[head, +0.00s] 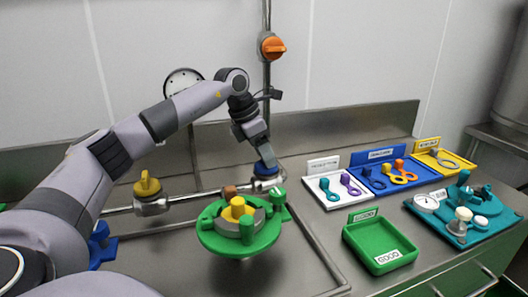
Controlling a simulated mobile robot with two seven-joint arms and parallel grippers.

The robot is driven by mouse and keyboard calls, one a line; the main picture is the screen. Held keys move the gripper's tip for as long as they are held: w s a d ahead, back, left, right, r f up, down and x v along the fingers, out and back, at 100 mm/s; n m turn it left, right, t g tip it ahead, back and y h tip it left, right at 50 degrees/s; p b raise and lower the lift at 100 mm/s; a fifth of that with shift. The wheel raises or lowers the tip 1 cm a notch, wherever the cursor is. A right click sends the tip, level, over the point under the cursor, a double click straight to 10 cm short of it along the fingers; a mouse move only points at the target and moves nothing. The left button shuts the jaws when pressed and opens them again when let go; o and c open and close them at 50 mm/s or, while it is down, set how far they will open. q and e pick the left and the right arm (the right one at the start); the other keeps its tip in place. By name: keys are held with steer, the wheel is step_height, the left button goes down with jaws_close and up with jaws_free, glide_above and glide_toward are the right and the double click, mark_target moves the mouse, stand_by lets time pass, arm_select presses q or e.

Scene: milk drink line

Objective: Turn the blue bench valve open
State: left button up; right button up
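The blue bench valve (258,171) sits on a metal fitting at the right end of the bench pipe, behind the green round fixture. Only part of its blue handle shows. My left gripper (267,163) points down at the handle and covers much of it. Its fingertips overlap the handle in the head view. I cannot tell whether they touch it or how far apart they are. The handle's exact angle is hidden. My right gripper is not in view.
A yellow valve (147,186) is on the same pipe. A green fixture (240,225) stands in front. An orange valve (271,46) is on the wall pipe. White, blue and yellow tool trays, a green bin (380,244) and a teal tray (462,222) fill the right side.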

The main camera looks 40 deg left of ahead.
arm_select(q)
steer(key=c, duration=0.4)
steer(key=n+y+p, duration=0.1)
steer(key=n, duration=0.1)
steer(key=shift+d+r+n, duration=0.1)
steer(key=shift+n, duration=0.2)
steer(key=n+y+p, duration=0.1)
steer(key=n, duration=0.1)
steer(key=shift+n+t, duration=0.3)
steer(key=shift+n, duration=0.1)
steer(key=shift+d+n+y+p, duration=0.1)
steer(key=shift+n+y+p, duration=0.35)
steer(key=shift+n, duration=0.45)
steer(key=n+y, duration=0.1)
steer(key=n, duration=0.1)
steer(key=n+y+p, duration=0.1)
steer(key=n, duration=0.2)
steer(key=shift+d+g, duration=0.15)
steer(key=shift+g, duration=0.25)
steer(key=n, duration=0.2)
steer(key=n+g+y+p, duration=0.1)
steer(key=n, duration=0.2)
steer(key=shift+w+n+g, duration=0.15)
steer(key=shift+n+g, duration=0.15)
